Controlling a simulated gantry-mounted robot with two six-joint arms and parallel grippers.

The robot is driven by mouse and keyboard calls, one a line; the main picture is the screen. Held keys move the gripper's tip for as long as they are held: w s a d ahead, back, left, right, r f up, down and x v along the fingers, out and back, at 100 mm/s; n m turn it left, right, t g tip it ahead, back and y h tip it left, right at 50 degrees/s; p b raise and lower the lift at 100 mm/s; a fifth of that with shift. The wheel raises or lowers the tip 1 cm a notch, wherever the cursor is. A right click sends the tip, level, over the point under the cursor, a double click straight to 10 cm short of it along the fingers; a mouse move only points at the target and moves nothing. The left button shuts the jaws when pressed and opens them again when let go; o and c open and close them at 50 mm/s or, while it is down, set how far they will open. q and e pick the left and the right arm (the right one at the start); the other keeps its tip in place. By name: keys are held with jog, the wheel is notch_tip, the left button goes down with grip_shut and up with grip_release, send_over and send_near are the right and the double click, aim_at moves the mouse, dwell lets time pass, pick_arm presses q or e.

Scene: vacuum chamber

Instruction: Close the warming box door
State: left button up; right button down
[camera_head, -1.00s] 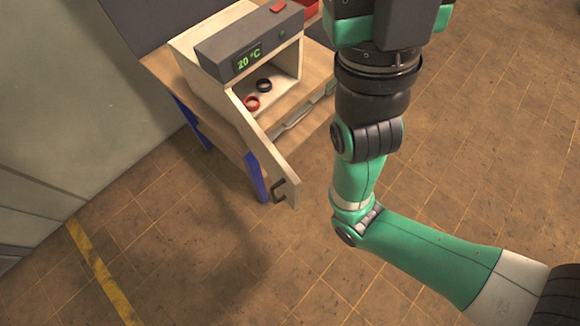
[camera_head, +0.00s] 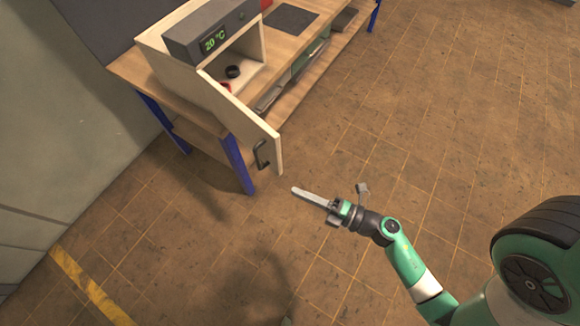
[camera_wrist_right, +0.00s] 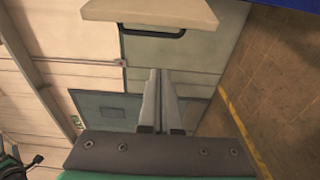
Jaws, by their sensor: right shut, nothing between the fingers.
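The warming box (camera_head: 185,60) stands on a wooden bench, with a green "20 °C" display on its front. Its pale door (camera_head: 240,122) stands wide open, swung out past the bench's front edge, with a dark handle (camera_head: 261,155) near its free end. My right gripper (camera_head: 296,191) is shut and empty, to the right of and below the door's free end in the head view, apart from it. In the right wrist view the shut fingers (camera_wrist_right: 161,78) point towards the door's edge (camera_wrist_right: 150,12), with the dark handle (camera_wrist_right: 153,33) beneath it. My left gripper is not in view.
A black ring (camera_head: 233,72) sits inside the box, beside a partly hidden red one (camera_head: 226,87). The wooden bench (camera_head: 284,58) has blue legs (camera_head: 237,163) near the door. The tiled floor (camera_head: 430,120) to the right is clear.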

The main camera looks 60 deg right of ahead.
aim_at(281, 169)
jog(key=w, duration=0.3)
jog(key=w+d+b, duration=0.1)
jog(key=w, duration=0.2)
jog(key=w+d, duration=0.1)
jog(key=w, duration=0.2)
jog(key=shift+s+d, duration=0.25)
jog(key=shift+d, duration=0.3)
jog(key=shift+d, duration=0.15)
